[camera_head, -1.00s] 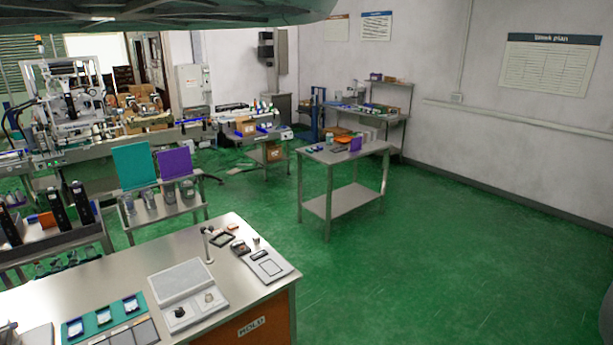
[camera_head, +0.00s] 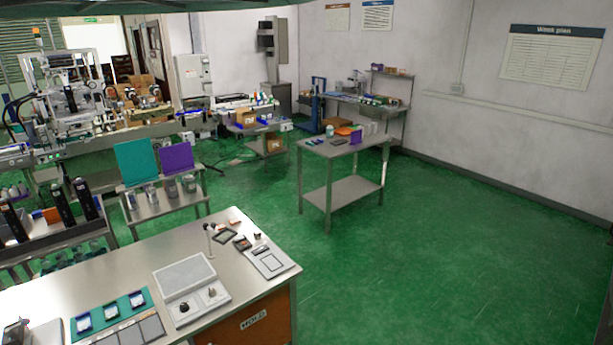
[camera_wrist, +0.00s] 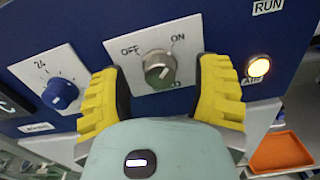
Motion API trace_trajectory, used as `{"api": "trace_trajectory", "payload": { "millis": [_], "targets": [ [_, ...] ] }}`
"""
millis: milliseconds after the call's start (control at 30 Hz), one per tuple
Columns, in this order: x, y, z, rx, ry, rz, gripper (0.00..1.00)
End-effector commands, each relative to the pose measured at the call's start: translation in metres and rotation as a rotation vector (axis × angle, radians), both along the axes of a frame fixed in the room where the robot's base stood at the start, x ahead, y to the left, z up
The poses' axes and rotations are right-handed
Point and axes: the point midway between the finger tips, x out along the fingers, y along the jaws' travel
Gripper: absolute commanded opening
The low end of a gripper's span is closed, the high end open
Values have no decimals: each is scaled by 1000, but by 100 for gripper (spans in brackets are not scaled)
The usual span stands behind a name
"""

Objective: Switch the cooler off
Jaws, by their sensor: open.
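In the wrist view a grey rotary knob (camera_wrist: 157,76) sits on a white plate marked OFF at upper left and ON at upper right, on a blue panel (camera_wrist: 110,27). I cannot tell for sure which mark its pointer faces. My gripper (camera_wrist: 162,66) is open, its two yellow-ridged fingers on either side of the knob, with gaps showing. No readable label names the panel as the cooler. My gripper is not visible in the head view.
A blue dial (camera_wrist: 60,94) with a number scale is left of the knob, close to the left finger. A RUN label (camera_wrist: 268,6) is at upper right. An orange tray (camera_wrist: 279,152) lies below right. In the head view, a steel table (camera_head: 343,148) stands mid-room with open green floor around it.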

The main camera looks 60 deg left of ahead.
Motion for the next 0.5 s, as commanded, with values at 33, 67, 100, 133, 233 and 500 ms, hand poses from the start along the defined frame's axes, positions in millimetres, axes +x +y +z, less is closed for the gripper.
{"api": "trace_trajectory", "payload": {
  "millis": [33, 67, 100, 133, 233, 500],
  "targets": [
    [0, 0, 0, 0, 0, -1, 63],
    [0, 0, 0, 0, 0, -1, 63],
    [0, 0, 0, 0, 0, -1, 63],
    [0, 0, 0, 0, 0, -1, 63],
    [0, 0, 0, 1, 0, 0, 65],
    [0, 0, 0, 1, 1, 1, 37]
  ]
}}
